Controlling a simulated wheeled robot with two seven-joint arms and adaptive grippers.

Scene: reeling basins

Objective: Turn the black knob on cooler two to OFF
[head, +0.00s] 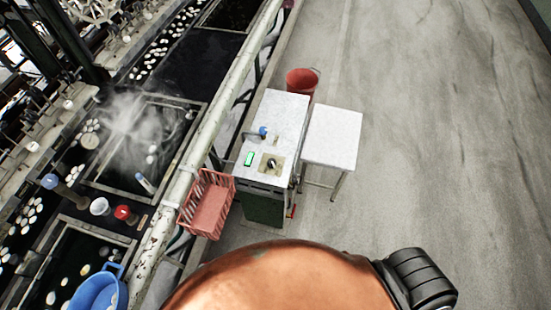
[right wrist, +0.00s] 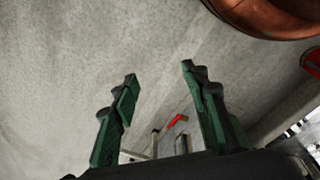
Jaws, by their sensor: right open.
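A small grey-topped cooler cabinet (head: 285,108) stands in the middle of the head view. On its top, near the front edge, a black knob (head: 271,163) sits on a beige plate; its setting is too small to read. A green panel (head: 249,158) and a blue part (head: 263,132) are beside it. I cannot read which cooler this is. My right gripper (right wrist: 160,85) is open and empty in the right wrist view, over grey floor, with no knob between its fingers. My left gripper is not in view.
A white side table (head: 333,135) adjoins the cabinet's right side. A red bucket (head: 302,80) stands behind, a pink basket (head: 208,205) at left. A long pale pipe (head: 222,100) borders the basins. The floor at right (head: 440,140) is clear.

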